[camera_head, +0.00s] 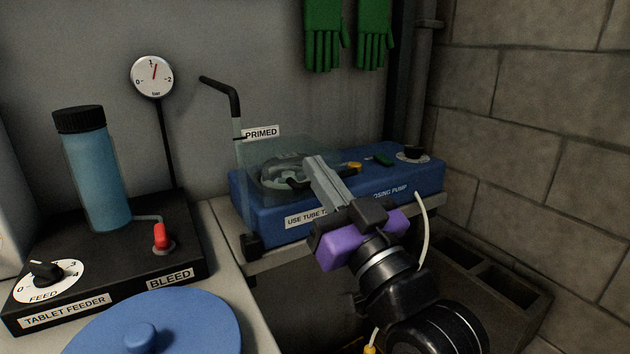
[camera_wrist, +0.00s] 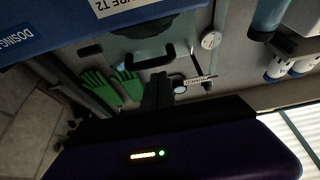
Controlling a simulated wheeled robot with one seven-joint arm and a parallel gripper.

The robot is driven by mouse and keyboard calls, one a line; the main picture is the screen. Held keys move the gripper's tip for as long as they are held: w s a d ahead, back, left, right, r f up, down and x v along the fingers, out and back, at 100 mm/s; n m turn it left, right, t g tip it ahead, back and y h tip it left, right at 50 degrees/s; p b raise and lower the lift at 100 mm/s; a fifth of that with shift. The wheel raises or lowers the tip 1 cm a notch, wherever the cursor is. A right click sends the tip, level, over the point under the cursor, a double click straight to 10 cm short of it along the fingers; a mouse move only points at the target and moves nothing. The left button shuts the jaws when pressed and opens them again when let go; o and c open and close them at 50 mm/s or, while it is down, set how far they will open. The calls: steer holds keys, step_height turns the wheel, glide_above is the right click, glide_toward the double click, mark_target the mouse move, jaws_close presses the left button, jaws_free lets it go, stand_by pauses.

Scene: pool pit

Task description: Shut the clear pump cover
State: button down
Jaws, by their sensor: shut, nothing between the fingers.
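The clear pump cover (camera_head: 262,152) is a see-through greenish panel over the left part of the blue dosing pump (camera_head: 350,197). The round pump head shows through it. How far the cover is tilted is hard to tell. In the wrist view the clear cover (camera_wrist: 125,42) carries a black U-shaped handle (camera_wrist: 148,59). My gripper (camera_head: 314,163) is shut and empty, its fingers pointing up and left in front of the cover. In the wrist view my gripper (camera_wrist: 158,78) has its tips close to the handle; whether they touch is unclear.
A lever with a bent black grip (camera_head: 225,95) and a PRIMED tag (camera_head: 262,132) stands at the pump's left end. The black tablet feeder (camera_head: 110,260) and a blue lid (camera_head: 190,325) are at left. A block wall bounds the right.

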steer(key=shift+s+d+f+b, duration=0.1)
steer(key=shift+s+f+b, duration=0.05)
steer(key=shift+f+b, duration=0.4)
steer(key=shift+s+d+f+b, duration=0.1)
steer(key=shift+f+b, duration=0.45)
steer(key=shift+f, duration=0.2)
